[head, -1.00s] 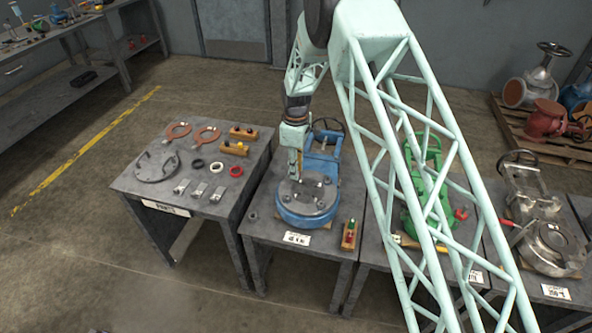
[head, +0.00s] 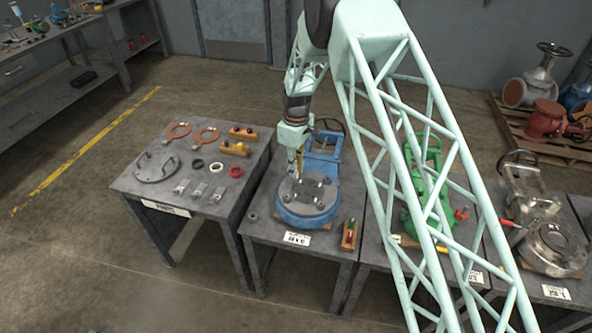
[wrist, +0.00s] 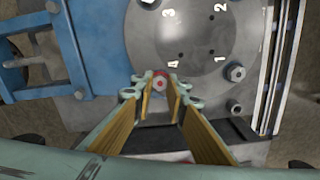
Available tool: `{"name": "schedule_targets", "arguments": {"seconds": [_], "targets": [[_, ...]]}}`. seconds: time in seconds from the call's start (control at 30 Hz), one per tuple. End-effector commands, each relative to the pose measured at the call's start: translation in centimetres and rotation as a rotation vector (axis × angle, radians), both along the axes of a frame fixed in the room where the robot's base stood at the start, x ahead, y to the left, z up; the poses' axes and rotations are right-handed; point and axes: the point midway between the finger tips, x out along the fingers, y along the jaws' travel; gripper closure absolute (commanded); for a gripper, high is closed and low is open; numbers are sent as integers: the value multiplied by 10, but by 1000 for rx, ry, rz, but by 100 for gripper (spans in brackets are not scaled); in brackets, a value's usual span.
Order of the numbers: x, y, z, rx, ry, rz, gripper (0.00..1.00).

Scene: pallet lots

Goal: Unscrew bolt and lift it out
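My gripper (wrist: 162,80) reaches down to the left rear edge of a round grey cover on a blue valve (head: 309,215). In the wrist view its two yellow-padded fingers stand apart. A bolt with a red-marked head (wrist: 160,84) shows between the fingertips; I cannot see clearly whether the pads touch it. The cover (wrist: 190,35) carries the numbers 1 to 4 beside small holes. Another bolt (wrist: 235,72) stands at the cover's rim, without a red mark. In the head view the gripper (head: 297,175) hides the bolt.
A red and green piece lies in a wooden holder (head: 349,236) right of the valve. The left table (head: 135,186) holds rings, gaskets and small metal parts. The front left floor is clear.

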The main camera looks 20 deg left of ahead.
Motion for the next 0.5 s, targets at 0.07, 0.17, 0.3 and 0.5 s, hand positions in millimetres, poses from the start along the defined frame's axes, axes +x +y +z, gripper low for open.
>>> {"name": "schedule_targets", "arguments": {"seconds": [0.07,0.17,0.3,0.5], "targets": [[0,0,0,0,0,2,100],[0,0,0,0,0,16,100],[0,0,0,0,0,66,100],[0,0,0,0,0,178,100]]}}
